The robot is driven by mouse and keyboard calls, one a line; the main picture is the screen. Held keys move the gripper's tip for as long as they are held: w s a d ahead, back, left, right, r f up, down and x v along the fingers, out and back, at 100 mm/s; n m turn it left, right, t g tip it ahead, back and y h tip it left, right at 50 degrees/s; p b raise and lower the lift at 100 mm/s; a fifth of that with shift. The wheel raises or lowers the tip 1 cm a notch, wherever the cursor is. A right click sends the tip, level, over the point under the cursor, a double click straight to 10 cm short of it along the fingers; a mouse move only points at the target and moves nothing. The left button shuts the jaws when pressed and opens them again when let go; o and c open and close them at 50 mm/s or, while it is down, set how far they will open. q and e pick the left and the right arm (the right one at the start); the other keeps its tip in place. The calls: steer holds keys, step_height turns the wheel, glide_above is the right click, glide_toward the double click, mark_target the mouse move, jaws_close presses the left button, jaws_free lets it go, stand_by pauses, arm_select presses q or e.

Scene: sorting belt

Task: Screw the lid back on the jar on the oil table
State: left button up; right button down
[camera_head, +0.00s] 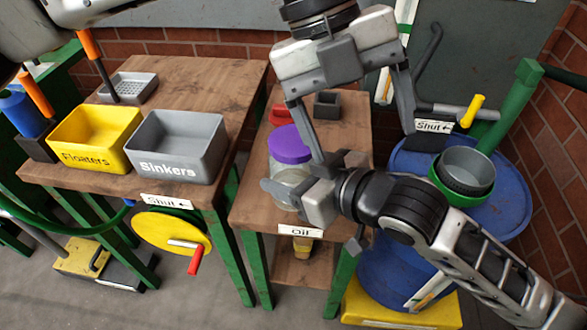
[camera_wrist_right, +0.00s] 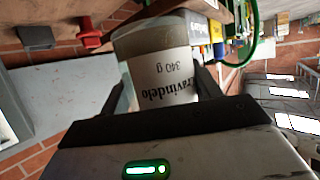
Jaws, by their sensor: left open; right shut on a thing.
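The jar (camera_head: 285,180) is clear glass and stands on the oil table (camera_head: 250,210) near its front edge. The purple lid (camera_head: 290,143) sits at the jar's mouth; I cannot tell how tightly. My right gripper (camera_head: 290,192) is shut around the jar's body from the right. The right wrist view shows the jar's printed label (camera_wrist_right: 165,80) upside down between the fingers; the lid does not show there. My left gripper (camera_head: 362,143) is open and empty, pointing down, with one finger beside the lid's right side and the other farther right.
A red item (camera_head: 280,115) and a small dark box (camera_head: 327,105) are at the back of the oil table. A yellow bin (camera_head: 95,155) and a grey bin (camera_head: 180,165) stand on the left table. A blue drum (camera_head: 510,205) with a metal pot (camera_head: 466,168) is at right.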

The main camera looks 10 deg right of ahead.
mark_target(292, 140)
arm_select(q)
steer(key=w+a+n+t+y, duration=0.1)
steer(key=w+a, duration=0.1)
steer(key=w+a+r+t+y, duration=0.1)
steer(key=w+a, duration=0.1)
steer(key=w+a+r+n+t+y, duration=0.1)
steer(key=w+a+y, duration=0.1)
steer(key=shift+w+r+n+t, duration=0.1)
steer(key=shift+r+n+t, duration=0.15)
steer(key=shift+n+t, duration=0.05)
steer(key=shift+f, duration=0.1)
steer(key=shift+f, duration=3.95)
steer(key=c, duration=1.1)
steer(key=shift+c, duration=0.2)
